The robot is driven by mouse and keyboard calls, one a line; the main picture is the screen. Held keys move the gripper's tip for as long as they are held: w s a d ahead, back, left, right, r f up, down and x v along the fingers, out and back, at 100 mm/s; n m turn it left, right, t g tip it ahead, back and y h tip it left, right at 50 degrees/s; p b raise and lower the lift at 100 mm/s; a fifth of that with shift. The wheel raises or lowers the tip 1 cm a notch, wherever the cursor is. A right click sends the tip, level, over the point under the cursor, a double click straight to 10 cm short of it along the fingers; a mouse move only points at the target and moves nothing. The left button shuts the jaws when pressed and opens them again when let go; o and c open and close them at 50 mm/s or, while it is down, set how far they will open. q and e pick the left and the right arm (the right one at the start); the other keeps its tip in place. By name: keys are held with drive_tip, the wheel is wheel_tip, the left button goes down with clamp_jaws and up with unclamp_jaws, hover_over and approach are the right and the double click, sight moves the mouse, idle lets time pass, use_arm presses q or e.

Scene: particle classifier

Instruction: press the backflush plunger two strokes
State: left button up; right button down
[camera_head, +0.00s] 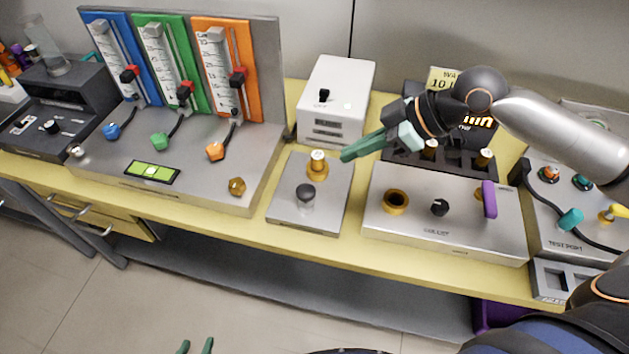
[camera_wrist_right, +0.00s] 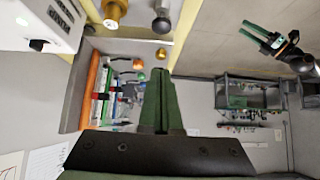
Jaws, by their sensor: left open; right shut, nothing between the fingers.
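A silver plate unit (camera_head: 284,213) stands in the middle of the bench. It bears a dark round-topped knob (camera_head: 305,193), which looks like the plunger, and behind it a brass fitting (camera_head: 317,170) with a pale top. My right gripper (camera_head: 346,155) is shut and empty, its green fingertips just right of the brass fitting and behind the dark knob. In the right wrist view the shut fingers (camera_wrist_right: 160,85) point toward the brass fitting (camera_wrist_right: 114,12) and dark knob (camera_wrist_right: 160,22) side. My left gripper (camera_head: 195,347) is open and empty, low in front of the bench.
A white box (camera_head: 337,95) with a black switch stands behind the plate. A flowmeter panel (camera_head: 262,50) is at left. A silver collet unit (camera_head: 445,230) with a purple lever (camera_head: 489,199) is close on the right. Floor (camera_head: 90,290) is clear in front.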

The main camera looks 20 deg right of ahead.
drive_tip(key=shift+a+f, duration=0.1)
hover_over(314, 192)
wheel_tip(314, 192, down, 7)
drive_tip(key=shift+a, duration=0.1)
wheel_tip(314, 192, down, 3)
drive_tip(key=shift+r, duration=0.2)
drive_tip(key=shift+f+p, duration=0.3)
drive_tip(key=shift+f, duration=0.4)
drive_tip(key=shift+f+b, duration=0.5)
drive_tip(key=shift+f, duration=0.95)
drive_tip(key=shift+s, duration=0.1)
